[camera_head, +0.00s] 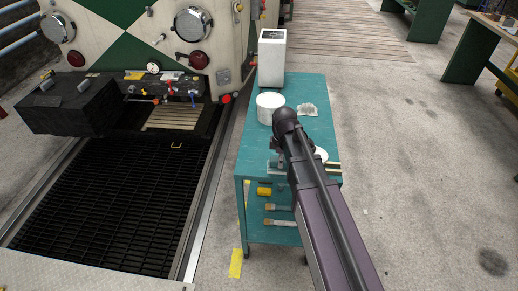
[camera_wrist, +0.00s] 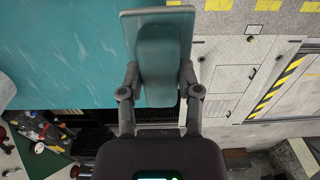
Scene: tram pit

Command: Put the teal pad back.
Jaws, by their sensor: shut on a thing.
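The teal pad (camera_wrist: 164,50) is between the two fingers of my gripper (camera_wrist: 160,78) in the wrist view. It shows as a rounded teal block in front of a flatter rectangular plate. My gripper is shut on it. A teal tabletop (camera_wrist: 60,50) lies behind it to the left; I cannot tell whether the pad touches it. In the head view my arm reaches over the teal table (camera_head: 300,88). A small grey part (camera_head: 274,164) shows left of the arm there. The pad cannot be made out in that view, and the arm hides part of the tabletop.
On the table stand a white box (camera_head: 271,58), a white cylinder (camera_head: 270,108) and a crumpled whitish piece (camera_head: 307,110). A white round thing (camera_head: 321,154) is partly behind my arm. Brushes (camera_head: 280,222) lie on the lower shelf. The tram front (camera_head: 135,45) and dark pit grating (camera_head: 110,200) are left.

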